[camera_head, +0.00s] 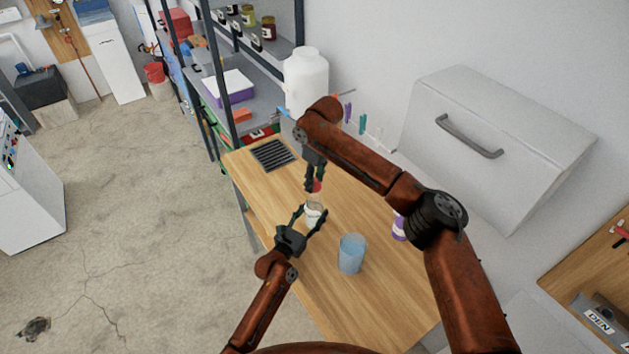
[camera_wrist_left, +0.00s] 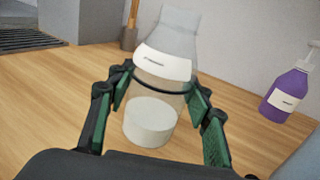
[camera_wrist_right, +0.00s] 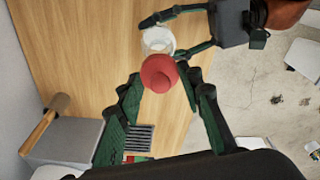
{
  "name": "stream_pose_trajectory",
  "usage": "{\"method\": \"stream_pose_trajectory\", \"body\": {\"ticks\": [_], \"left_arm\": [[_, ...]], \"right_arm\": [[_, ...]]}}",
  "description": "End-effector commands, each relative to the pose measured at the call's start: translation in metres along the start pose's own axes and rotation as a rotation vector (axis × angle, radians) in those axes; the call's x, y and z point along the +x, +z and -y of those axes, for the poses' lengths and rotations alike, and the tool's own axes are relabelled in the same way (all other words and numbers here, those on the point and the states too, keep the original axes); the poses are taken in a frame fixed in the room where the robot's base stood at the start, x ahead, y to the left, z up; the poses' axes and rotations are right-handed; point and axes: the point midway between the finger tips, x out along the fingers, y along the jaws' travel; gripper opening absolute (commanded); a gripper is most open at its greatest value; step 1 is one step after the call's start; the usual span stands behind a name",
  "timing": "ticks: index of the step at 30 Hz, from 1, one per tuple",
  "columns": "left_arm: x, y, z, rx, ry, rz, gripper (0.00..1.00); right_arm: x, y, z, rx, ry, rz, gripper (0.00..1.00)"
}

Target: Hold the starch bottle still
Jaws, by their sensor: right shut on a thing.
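The starch bottle (camera_head: 313,215) is clear with white powder in its base and a white label. It stands upright on the wooden bench (camera_head: 375,300); it also shows in the left wrist view (camera_wrist_left: 152,120). My left gripper (camera_head: 314,211) is open, with a finger on either side of the bottle; a gap shows at the right finger in the left wrist view. My right gripper (camera_head: 315,186) is shut on a red cap (camera_wrist_right: 158,73) above the bottle. The cap partly covers the bottle in the right wrist view.
A blue cup (camera_head: 351,254) stands near the bottle, and a purple bottle (camera_head: 399,228) stands to the right, partly behind my right arm. A dark grate (camera_head: 272,153) lies at the far end. A large white jug (camera_head: 305,80) stands behind.

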Motion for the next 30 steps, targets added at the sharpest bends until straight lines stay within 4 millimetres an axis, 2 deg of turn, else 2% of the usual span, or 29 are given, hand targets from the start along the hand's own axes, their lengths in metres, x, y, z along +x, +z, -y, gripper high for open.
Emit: {"method": "stream_pose_trajectory", "body": {"ticks": [9, 19, 23, 30], "left_arm": [[0.000, 0.000, 0.000, 0.000, 0.000, -0.001, 0.67], [-0.005, -0.001, 0.000, -0.001, 0.000, -0.001, 0.67], [-0.023, -0.001, -0.001, -0.003, 0.002, -0.001, 0.67], [-0.073, -0.002, -0.001, -0.002, 0.002, -0.002, 0.67]], "right_arm": [[0.000, 0.000, 0.000, 0.000, 0.000, 0.000, 0.12], [0.001, 0.000, 0.000, 0.000, 0.000, 0.000, 0.12], [0.001, 0.000, 0.000, 0.000, 0.000, 0.000, 0.12], [0.000, 0.000, 0.000, 0.000, 0.000, 0.000, 0.12]]}}
